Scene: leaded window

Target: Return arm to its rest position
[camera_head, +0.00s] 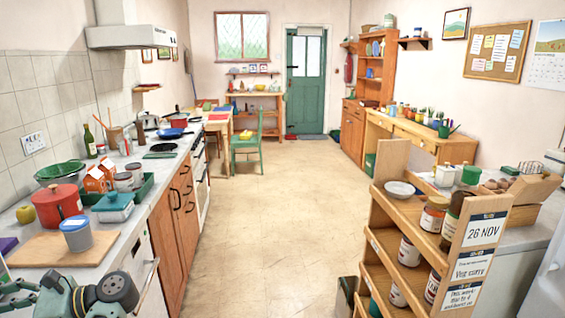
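My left arm shows at the bottom left corner, low in front of the worktop. Its dark grey and green joints are in view, and what looks like part of my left gripper (16,291) is cut off by the left edge. Whether its fingers are open or shut cannot be made out. I see nothing held there. My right arm and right gripper are not in view.
Close to my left arm are a wooden board (62,248), a blue-lidded grey tub (78,238) and a red pot (58,205). A wooden shelf rack (398,228) with jars stands at right. The middle floor (255,215) is clear.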

